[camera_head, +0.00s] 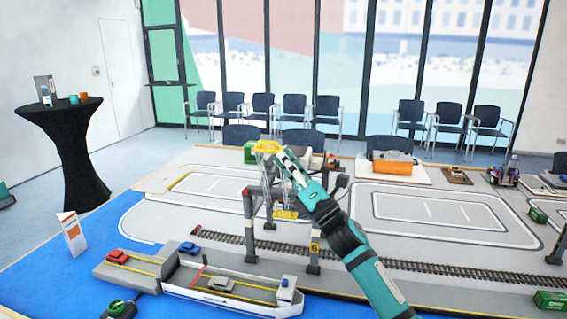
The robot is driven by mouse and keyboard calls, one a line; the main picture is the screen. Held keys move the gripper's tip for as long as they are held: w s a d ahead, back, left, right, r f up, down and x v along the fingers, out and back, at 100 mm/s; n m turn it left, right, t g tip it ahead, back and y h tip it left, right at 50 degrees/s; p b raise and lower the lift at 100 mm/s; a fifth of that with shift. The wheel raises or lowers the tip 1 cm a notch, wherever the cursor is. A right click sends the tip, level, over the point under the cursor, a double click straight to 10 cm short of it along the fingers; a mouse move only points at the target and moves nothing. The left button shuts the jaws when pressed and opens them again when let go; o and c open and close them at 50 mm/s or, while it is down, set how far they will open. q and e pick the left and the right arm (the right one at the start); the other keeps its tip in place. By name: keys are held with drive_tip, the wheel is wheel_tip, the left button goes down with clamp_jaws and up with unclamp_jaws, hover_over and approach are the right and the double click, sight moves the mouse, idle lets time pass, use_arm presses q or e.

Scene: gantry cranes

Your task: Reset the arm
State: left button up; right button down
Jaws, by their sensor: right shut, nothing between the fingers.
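My right arm comes in from the lower right over the model harbour table. My right gripper (286,157) is shut and empty, its fingers pointing up and to the left. It is in front of the upper part of a gantry crane with dark grey legs (247,205) and a yellow top (267,146). A yellow piece (285,214) hangs low between the crane's legs. I cannot tell whether the gripper touches the crane. My left gripper is not in view.
A grey ship (230,287) with small cars lies on the blue area in front. Rails (400,264) run across the table. An orange block (393,167) sits at the back, green crates (551,301) at the right. The grey marked area (430,210) at right is open.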

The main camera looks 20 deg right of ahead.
drive_tip(key=s+d+f+m+g+h, duration=0.1)
drive_tip(key=s+f+m+g+h, duration=0.4)
drive_tip(key=f+m, duration=0.7)
drive_tip(key=s+f+m+g+h, duration=0.2)
drive_tip(key=s+f+m+h, duration=0.55)
drive_tip(key=f, duration=0.85)
drive_tip(key=s+a+f+m+g+y, duration=0.1)
drive_tip(key=s+f+m+g, duration=0.35)
drive_tip(key=s, duration=0.55)
drive_tip(key=s+a+f+m+g, duration=0.1)
drive_tip(key=s+f+m+g, duration=0.3)
drive_tip(key=s, duration=0.6)
drive_tip(key=s+a+f+m+g+y, duration=0.15)
drive_tip(key=s+f+g, duration=0.3)
drive_tip(key=s, duration=0.55)
wheel_tip(320, 180, down, 30)
drive_tip(key=s+b, duration=0.1)
drive_tip(key=s, duration=0.1)
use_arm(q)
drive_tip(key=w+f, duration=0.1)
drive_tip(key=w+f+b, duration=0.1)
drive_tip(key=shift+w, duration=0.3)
use_arm(e)
drive_tip(key=s+d+f+g+h, duration=0.1)
drive_tip(key=s+d+f, duration=0.2)
drive_tip(key=s+f, duration=1.2)
drive_tip(key=shift+s+f, duration=0.2)
drive_tip(key=shift+s, duration=0.15)
